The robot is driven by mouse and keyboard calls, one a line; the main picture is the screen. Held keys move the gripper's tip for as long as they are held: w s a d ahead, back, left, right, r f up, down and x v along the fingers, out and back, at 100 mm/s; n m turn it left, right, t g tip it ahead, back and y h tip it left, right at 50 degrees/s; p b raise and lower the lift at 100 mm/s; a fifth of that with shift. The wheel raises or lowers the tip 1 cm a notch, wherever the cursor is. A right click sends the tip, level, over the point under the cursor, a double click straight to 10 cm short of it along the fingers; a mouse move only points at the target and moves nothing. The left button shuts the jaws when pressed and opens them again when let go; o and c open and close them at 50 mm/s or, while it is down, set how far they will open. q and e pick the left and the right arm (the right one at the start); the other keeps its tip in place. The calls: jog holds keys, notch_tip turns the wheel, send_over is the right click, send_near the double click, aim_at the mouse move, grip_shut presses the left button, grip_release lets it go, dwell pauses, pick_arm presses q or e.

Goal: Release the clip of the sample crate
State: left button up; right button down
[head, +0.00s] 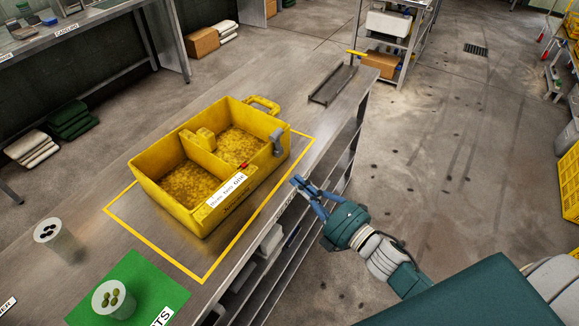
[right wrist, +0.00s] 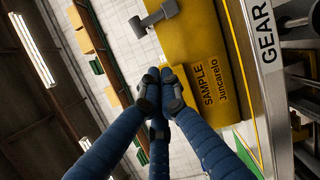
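The yellow sample crate (head: 170,202) sits on the steel bench inside a yellow outline. Its divided inside shows a yellow-brown, grainy floor. A grey clip (head: 277,142) is on its right wall; a grey lever-like piece, apparently this clip, shows at the top of the right wrist view (right wrist: 156,18). The crate's wall with dark "SAMPLE" lettering (right wrist: 205,62) is there too. My right gripper (head: 299,183) hovers off the bench edge, to the lower right of the clip and apart from it. Its blue fingers are drawn together, with nothing seen between the tips (right wrist: 160,85). My left gripper is not in view.
A dark narrow tray (head: 333,84) with a yellow-tipped bar lies at the bench's far end. Two pale cups (head: 48,232) (head: 109,304) stand at the near end, one on a green mat (head: 150,272). Shelves are below the bench; the floor at right is open.

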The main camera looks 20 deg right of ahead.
aim_at(278, 144)
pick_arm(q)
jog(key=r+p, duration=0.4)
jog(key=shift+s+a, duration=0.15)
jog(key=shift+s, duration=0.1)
pick_arm(e)
jog(key=w+a+r+h, duration=0.1)
jog(key=w+a, duration=0.2)
jog(key=w, duration=0.9)
jog(key=shift+w+r, duration=0.2)
jog(key=shift+r, duration=0.1)
jog(key=shift+a, duration=0.1)
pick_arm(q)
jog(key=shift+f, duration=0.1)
pick_arm(e)
jog(key=shift+w+d+r, duration=0.3)
jog(key=shift+w+d, duration=0.15)
jog(key=shift+d, duration=0.3)
